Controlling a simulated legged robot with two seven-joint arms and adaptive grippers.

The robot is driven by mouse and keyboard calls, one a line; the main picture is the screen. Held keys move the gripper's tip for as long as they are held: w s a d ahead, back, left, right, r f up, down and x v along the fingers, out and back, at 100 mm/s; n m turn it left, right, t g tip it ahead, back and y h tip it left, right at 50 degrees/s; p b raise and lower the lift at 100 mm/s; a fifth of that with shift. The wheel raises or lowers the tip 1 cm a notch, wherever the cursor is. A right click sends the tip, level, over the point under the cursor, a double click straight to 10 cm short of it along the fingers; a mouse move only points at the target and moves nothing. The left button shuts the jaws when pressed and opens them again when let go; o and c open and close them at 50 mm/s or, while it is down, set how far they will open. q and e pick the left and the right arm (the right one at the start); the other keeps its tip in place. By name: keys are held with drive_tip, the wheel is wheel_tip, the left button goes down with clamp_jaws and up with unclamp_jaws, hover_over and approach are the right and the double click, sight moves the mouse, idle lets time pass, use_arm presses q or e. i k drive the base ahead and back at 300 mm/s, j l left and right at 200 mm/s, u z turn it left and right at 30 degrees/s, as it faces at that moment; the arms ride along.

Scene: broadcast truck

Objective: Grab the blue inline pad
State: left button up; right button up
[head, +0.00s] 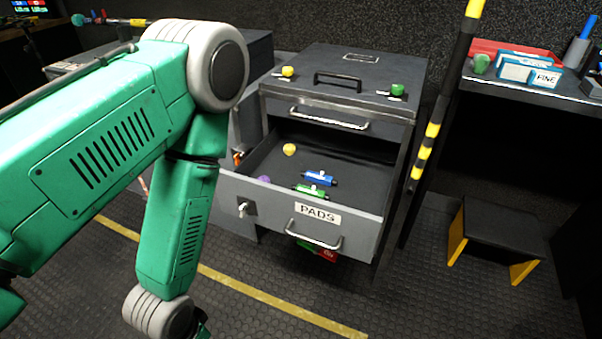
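The blue inline pad (319,177) is a small blue cylinder with a white band and dark ends. It lies on the floor of the open drawer (272,207) labelled PADS, toward the front. A similar green pad (311,191) lies just in front of it, very close; I cannot tell whether they touch. My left arm comes in from the left and bends down beside the drawer. Its wrist is at the bottom edge, left of the drawer, and the gripper fingers are out of frame. My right gripper is not in view.
A yellow knob-like piece (289,150) and a purple one (264,180) are also in the drawer. The cabinet top (340,65) has a handle and small yellow and green items. A striped pole (428,140) stands right of the cabinet, with a step stool (495,228) beyond.

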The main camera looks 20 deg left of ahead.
sight(326, 179)
drive_tip(key=i+j+u, duration=0.2)
drive_tip(key=i, duration=0.25)
drive_tip(key=i+j+u, duration=0.25)
drive_tip(key=i, duration=0.2)
